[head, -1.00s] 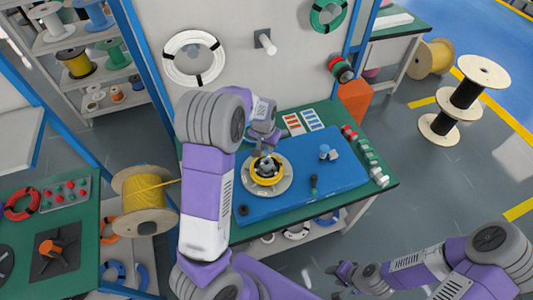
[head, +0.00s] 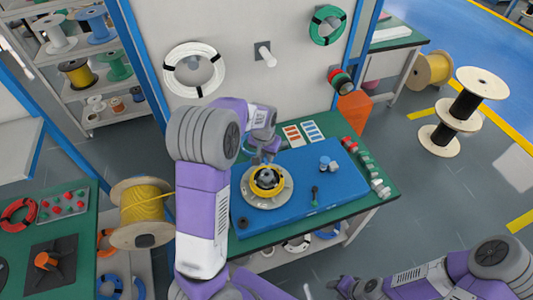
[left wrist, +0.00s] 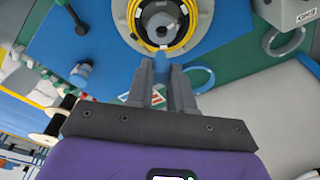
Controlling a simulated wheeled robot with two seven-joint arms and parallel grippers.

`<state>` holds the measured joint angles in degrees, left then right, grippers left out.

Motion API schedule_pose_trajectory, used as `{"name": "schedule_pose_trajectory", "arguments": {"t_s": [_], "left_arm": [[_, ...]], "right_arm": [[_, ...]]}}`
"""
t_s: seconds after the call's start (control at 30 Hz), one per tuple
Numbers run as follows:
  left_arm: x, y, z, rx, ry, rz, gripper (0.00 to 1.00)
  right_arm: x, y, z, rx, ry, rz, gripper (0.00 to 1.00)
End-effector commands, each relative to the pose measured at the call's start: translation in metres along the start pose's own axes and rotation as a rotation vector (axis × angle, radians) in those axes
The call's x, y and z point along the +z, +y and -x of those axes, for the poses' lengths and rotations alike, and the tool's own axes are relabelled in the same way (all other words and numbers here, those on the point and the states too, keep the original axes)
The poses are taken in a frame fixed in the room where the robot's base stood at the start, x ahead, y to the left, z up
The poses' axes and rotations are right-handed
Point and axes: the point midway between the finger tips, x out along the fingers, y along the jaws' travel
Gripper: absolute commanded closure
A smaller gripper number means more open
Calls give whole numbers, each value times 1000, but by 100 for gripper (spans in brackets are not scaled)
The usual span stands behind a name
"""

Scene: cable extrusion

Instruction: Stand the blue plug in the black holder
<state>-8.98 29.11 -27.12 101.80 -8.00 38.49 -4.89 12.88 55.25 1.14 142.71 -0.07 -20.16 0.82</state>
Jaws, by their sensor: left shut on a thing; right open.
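My left gripper (head: 262,158) is shut just behind the yellow cable coil (head: 283,182) on the blue mat. The left wrist view shows its fingers (left wrist: 166,72) closed on a small blue piece (left wrist: 162,60), apparently the blue plug, partly hidden by the fingers. The piece is near the coil's rim; contact cannot be told. A small black round piece (head: 243,222), possibly the black holder, sits at the mat's front left corner. A dark hub (head: 266,176) stands inside the coil. My right gripper (head: 338,286) is open at the bottom, away from the bench.
The blue mat (head: 290,210) lies on a green bench. A blue-topped fitting (head: 324,163) and a dark upright piece (head: 315,193) stand on its right. Several connectors line the bench's right edge. The mat's front is mostly clear. A yellow cable spool (head: 142,205) stands at left.

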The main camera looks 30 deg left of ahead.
Motion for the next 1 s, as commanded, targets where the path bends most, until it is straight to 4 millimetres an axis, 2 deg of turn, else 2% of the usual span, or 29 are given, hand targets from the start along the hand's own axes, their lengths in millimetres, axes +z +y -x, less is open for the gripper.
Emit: {"name": "schedule_pose_trajectory", "arguments": {"t_s": [0.03,0.33,0.53,1.0], "left_arm": [[2,0,-10,0,-1,0,96],[6,0,-36,0,0,0,96],[13,-1,-34,0,0,0,96],[60,-2,-26,1,0,-1,96]], "right_arm": [[0,3,-8,0,0,0,57],[-1,10,-26,0,0,0,57],[-1,10,-25,0,0,0,57],[-1,9,-24,0,0,0,57]]}}
